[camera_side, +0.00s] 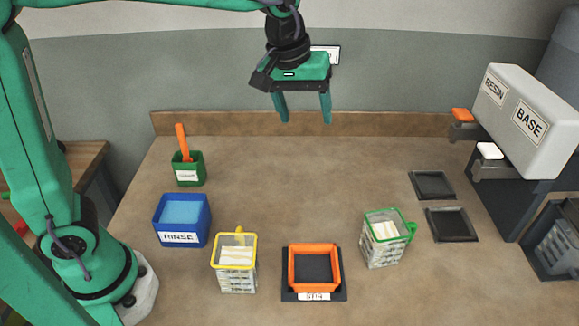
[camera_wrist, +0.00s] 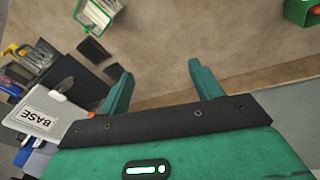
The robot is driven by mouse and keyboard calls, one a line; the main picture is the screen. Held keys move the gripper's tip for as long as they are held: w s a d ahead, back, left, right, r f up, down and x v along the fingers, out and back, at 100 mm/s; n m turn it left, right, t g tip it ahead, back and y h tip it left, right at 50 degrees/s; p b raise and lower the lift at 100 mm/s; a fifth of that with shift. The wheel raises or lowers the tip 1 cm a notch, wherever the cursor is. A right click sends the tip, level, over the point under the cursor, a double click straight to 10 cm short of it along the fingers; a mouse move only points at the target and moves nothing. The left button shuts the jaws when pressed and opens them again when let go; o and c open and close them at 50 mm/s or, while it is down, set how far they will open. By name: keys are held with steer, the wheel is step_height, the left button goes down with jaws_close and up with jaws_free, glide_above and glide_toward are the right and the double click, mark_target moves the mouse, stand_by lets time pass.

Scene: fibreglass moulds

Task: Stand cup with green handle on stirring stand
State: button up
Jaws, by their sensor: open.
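The cup with the green handle (camera_side: 383,246) stands upright on the bench at the right of centre in the side view. It has a green rim, pale contents, and its handle points right. It also shows at the top of the wrist view (camera_wrist: 86,17), partly cut off. The stirring stand (camera_side: 314,274) is a dark plate with an empty orange frame, left of that cup; its label is only partly legible. My gripper (camera_side: 303,108) is open and empty, high above the back of the bench, well away from both. Its fingers also show in the wrist view (camera_wrist: 158,85).
A yellow-rimmed cup (camera_side: 236,275), a blue rinse tub (camera_side: 181,222) and a green holder (camera_side: 189,172) with an orange-handled tool stand left. Dark trays (camera_side: 432,185) lie before the resin and base dispenser (camera_side: 522,120) at right. The bench middle is clear.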

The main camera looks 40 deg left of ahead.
steer(key=w+d+f+n+g, duration=0.1)
steer(key=w+d+f, duration=0.2)
steer(key=w+d, duration=0.15)
steer(key=w+d+f+n, duration=0.2)
steer(key=w+d+f, duration=0.1)
steer(key=d, duration=0.2)
steer(key=n+g, duration=0.2)
steer(key=n, duration=0.1)
glide_toward(410, 222)
steer(key=shift+y, duration=0.4)
steer(key=f, duration=0.5)
steer(key=shift+s+d, duration=0.1)
steer(key=shift+s, duration=0.1)
steer(key=shift+d+f, duration=0.25)
steer(key=shift+f, duration=0.1)
steer(key=shift+f, duration=0.1)
steer(key=shift+f, duration=1.25)
steer(key=shift+f, duration=2.55)
steer(key=shift+c, duration=0.3)
jaws_close()
